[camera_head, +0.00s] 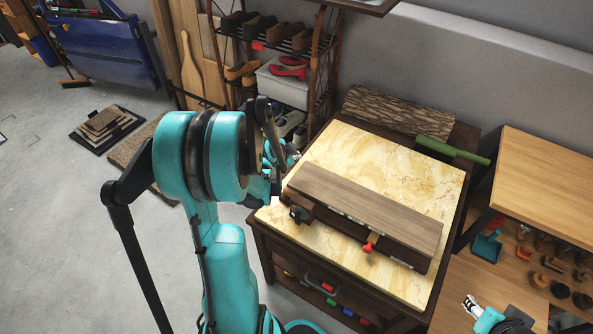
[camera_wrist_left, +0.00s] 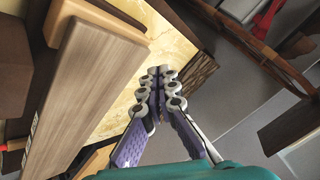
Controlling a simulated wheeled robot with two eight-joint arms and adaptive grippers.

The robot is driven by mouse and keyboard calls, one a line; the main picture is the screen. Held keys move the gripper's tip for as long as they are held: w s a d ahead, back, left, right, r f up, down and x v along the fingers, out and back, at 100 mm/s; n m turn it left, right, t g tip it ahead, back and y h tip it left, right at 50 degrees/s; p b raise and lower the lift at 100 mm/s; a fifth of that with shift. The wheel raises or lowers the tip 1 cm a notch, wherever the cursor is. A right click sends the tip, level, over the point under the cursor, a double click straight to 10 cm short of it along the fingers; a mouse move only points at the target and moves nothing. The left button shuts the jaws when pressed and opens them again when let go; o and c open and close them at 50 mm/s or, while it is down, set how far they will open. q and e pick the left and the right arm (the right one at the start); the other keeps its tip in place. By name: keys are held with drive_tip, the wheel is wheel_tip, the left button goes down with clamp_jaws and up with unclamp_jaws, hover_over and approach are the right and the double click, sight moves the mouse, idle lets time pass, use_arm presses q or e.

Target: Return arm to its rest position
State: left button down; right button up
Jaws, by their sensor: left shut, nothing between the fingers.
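My left arm (camera_head: 225,265) rises in the middle of the head view, bent at a teal joint. My left gripper (camera_head: 293,157) is partly hidden behind the arm, near the left edge of the marble-topped cabinet (camera_head: 420,185). In the left wrist view the left gripper (camera_wrist_left: 160,80) has its purple fingers drawn together at the tips, with nothing between them. It is beside a long wooden box (camera_wrist_left: 90,85), and does not appear to touch it. My right gripper (camera_head: 472,305) shows small at the lower right of the head view; its finger opening is unclear.
The wooden box (camera_head: 365,210) lies on the marble top, with a red knob (camera_head: 367,247) at its front. Behind are a bark-covered log (camera_head: 395,110) and a green roller (camera_head: 450,150). A shoe rack (camera_head: 270,45) stands behind my arm. Open floor (camera_head: 60,230) lies left.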

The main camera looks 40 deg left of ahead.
idle(0.5)
use_arm(q)
drive_tip(key=s+d+r+n, duration=0.1)
drive_tip(key=s+d+r, duration=0.2)
drive_tip(key=d, duration=0.4)
drive_tip(key=s+d+r+n+g+h, duration=0.1)
drive_tip(key=s+d+r+n, duration=0.15)
drive_tip(key=d, duration=0.45)
drive_tip(key=s+d+r+n, duration=0.1)
drive_tip(key=s+d+r, duration=0.3)
drive_tip(key=d, duration=0.3)
drive_tip(key=s+d+n, duration=0.2)
drive_tip(key=s+d, duration=0.3)
drive_tip(key=s, duration=0.2)
drive_tip(key=shift+s+d+r+g+h, duration=0.15)
drive_tip(key=shift+d+r+g+h, duration=0.15)
drive_tip(key=shift+g, duration=0.1)
